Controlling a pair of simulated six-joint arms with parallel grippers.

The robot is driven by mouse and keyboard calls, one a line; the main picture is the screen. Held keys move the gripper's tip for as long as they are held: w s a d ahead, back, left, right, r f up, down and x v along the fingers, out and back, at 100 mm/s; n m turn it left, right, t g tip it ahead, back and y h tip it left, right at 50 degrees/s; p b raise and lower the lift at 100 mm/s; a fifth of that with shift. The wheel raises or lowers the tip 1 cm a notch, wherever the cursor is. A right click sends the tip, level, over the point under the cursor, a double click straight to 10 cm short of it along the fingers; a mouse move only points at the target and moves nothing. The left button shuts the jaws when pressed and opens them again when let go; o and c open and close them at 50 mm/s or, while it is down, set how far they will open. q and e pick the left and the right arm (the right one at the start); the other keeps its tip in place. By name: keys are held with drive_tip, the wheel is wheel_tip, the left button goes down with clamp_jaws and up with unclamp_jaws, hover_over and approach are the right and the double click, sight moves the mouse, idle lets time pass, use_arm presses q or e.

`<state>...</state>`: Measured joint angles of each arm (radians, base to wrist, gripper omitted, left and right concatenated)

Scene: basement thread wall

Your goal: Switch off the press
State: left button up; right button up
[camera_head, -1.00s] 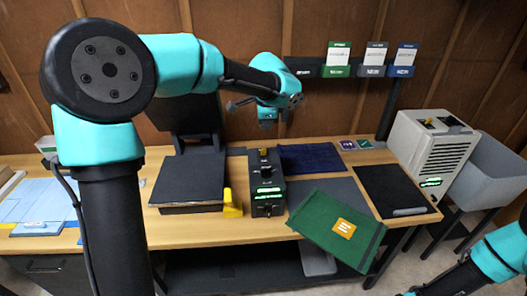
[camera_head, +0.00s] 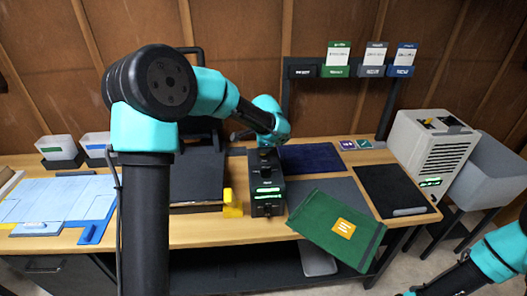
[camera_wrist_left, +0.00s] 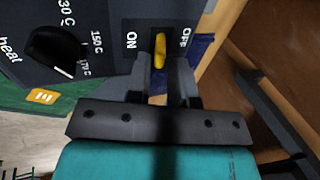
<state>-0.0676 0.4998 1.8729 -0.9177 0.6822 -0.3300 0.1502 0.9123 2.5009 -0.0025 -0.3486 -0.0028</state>
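The press (camera_head: 197,180) stands on the bench in the head view, with a dark control box (camera_head: 268,203) at its right. Two green displays glow on the box. In the left wrist view a yellow switch lever (camera_wrist_left: 160,50) stands between the ON and OFF marks on the box's panel (camera_wrist_left: 110,30). My left gripper (camera_wrist_left: 159,80) is open, its two fingers apart at the near end of the lever. Whether they touch it I cannot tell. In the head view my left gripper (camera_head: 266,148) is low over the box top and hides the lever. My right gripper is out of view.
A yellow piece (camera_head: 231,204) stands left of the box. A green cloth item (camera_head: 335,226) lies to the right, overhanging the bench's front edge. A dark blue cloth (camera_head: 310,157) lies behind, and a pale heater-like unit (camera_head: 432,145) stands at the far right.

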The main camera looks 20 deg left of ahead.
use_arm(q)
drive_tip(key=shift+x, duration=1.65)
clamp_jaws()
